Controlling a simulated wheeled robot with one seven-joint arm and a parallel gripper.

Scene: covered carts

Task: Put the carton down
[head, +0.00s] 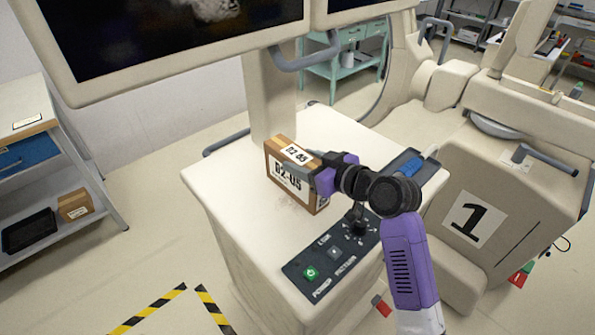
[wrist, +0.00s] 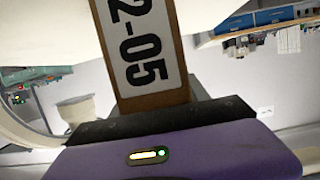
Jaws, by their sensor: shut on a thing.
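The carton (head: 290,180) is a brown box with a white label reading "02-05". My gripper (head: 322,174) is shut on its right side in the head view. The carton is upright over the white cart top (head: 240,205); I cannot tell whether its base touches the surface. In the wrist view the carton (wrist: 145,50) rises from behind the dark edge of my gripper (wrist: 160,118), with part of its label showing. The far finger and the carton's far side are hidden.
A control panel (head: 335,255) with a green button lies along the cart's front right edge. A monitor (head: 160,45) on a post stands behind the carton. The cart top is bare left of the carton. A shelf (head: 40,150) at left holds another small box (head: 75,205).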

